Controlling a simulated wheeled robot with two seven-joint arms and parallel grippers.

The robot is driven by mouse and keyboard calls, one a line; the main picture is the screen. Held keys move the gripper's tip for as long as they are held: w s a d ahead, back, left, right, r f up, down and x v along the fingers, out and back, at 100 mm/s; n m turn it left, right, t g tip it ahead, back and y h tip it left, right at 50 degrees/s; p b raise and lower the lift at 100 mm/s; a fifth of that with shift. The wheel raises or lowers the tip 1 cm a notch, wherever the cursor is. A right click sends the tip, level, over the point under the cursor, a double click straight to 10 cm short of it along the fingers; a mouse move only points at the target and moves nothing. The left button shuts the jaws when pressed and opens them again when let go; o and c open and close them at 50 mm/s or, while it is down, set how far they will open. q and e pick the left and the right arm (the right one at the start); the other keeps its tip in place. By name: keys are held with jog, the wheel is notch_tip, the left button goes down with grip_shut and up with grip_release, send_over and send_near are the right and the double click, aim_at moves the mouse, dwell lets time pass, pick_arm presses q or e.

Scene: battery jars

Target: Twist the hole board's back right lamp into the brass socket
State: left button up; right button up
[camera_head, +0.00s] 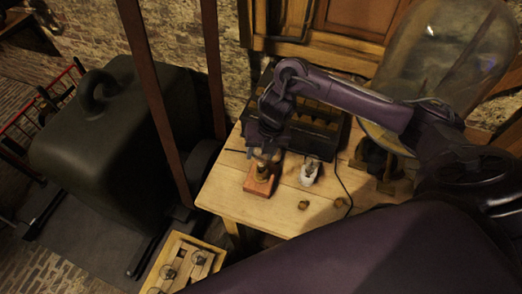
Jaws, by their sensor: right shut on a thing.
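My right gripper (264,152) points down over the brass socket (262,168), which stands on a reddish wooden block (259,187) at the table's front left. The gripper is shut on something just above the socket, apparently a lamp. The fingers hide most of it, and I cannot tell whether it touches the socket. The hole board (219,259) is at the bottom, left of the table, with clear glass lamps (199,257) (168,272) in it. Its front part is cut off by the picture's edge. My left gripper is not in view.
A white socket (310,172) stands right of the wooden block. Small brass pieces (304,205) lie near the front of the wooden table (225,195). A dark tray of jars (318,125) is behind, and a large glass dome (440,50) is at the back right. A dark cable crosses the table.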

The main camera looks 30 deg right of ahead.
jog(key=shift+d+b+x, duration=0.2)
jog(key=shift+b+x, duration=0.65)
jog(key=shift+x, duration=0.25)
dwell(0.6)
jog(key=shift+s, duration=0.15)
jog(key=shift+r+m+p, duration=0.1)
jog(key=shift+m+p, duration=0.4)
jog(key=shift+p, duration=0.05)
jog(key=shift+s+d+m+t+h+p, duration=0.1)
jog(key=shift+m+t+h+p, duration=0.1)
jog(key=shift+m+p, duration=0.95)
jog(key=shift+s+m+t+h+p, duration=0.1)
jog(key=shift+m+t+h+p, duration=0.1)
jog(key=shift+m+p, duration=0.9)
jog(key=shift+m, duration=0.45)
